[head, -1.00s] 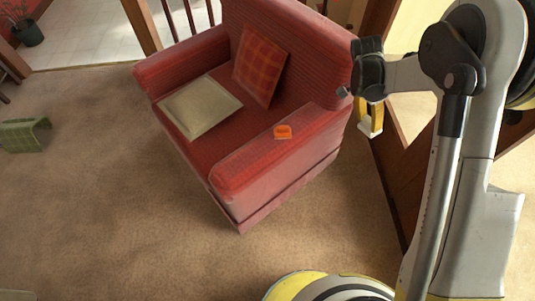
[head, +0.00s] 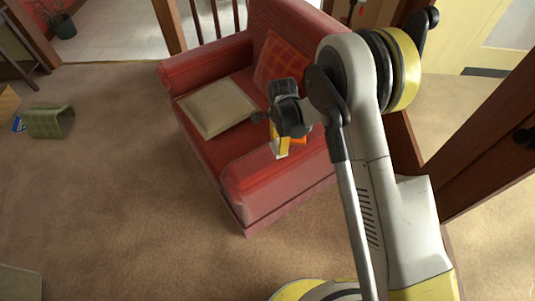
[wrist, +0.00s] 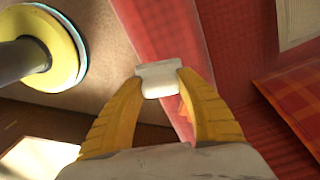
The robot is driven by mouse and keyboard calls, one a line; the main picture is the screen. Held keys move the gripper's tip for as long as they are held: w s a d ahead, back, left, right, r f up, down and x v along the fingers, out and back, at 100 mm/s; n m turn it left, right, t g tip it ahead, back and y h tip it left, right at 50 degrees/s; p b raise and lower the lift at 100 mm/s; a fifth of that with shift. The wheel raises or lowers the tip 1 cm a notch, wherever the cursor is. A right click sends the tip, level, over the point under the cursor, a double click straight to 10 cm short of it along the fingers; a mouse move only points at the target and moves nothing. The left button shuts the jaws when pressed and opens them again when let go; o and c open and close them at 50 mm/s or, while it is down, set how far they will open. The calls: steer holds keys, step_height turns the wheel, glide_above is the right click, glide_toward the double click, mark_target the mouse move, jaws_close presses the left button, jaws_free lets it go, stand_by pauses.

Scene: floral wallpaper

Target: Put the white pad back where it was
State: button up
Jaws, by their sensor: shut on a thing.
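The small white pad (wrist: 158,76) is held between the yellow fingertips of my gripper (wrist: 159,88) in the wrist view. My gripper is shut on it, and the fingers cover its side edges. In the head view my gripper (head: 280,145) hangs in front of the red armchair (head: 275,180), over its near arm. I cannot tell its exact height above the armrest.
A cream cushion (head: 213,106) lies on the seat. A plaid cushion (head: 275,58) leans on the backrest, partly hidden by my arm. An orange item (head: 300,140) shows behind my gripper. A green stool (head: 50,121) stands left. Carpet in front is clear.

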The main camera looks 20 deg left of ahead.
steer(key=a+f, duration=0.1)
steer(key=a, duration=0.1)
steer(key=a+f+b, duration=0.1)
steer(key=a, duration=0.1)
steer(key=shift+w+f, duration=0.2)
steer(key=shift+f, duration=0.1)
step_height(320, 180, down, 4)
steer(key=shift+r+b, duration=0.1)
steer(key=shift+b, duration=1)
steer(key=shift+c, duration=0.6)
steer(key=o, duration=1.2)
step_height(320, 180, up, 12)
steer(key=p, duration=0.4)
steer(key=shift+r, duration=0.1)
steer(key=shift+d, duration=0.1)
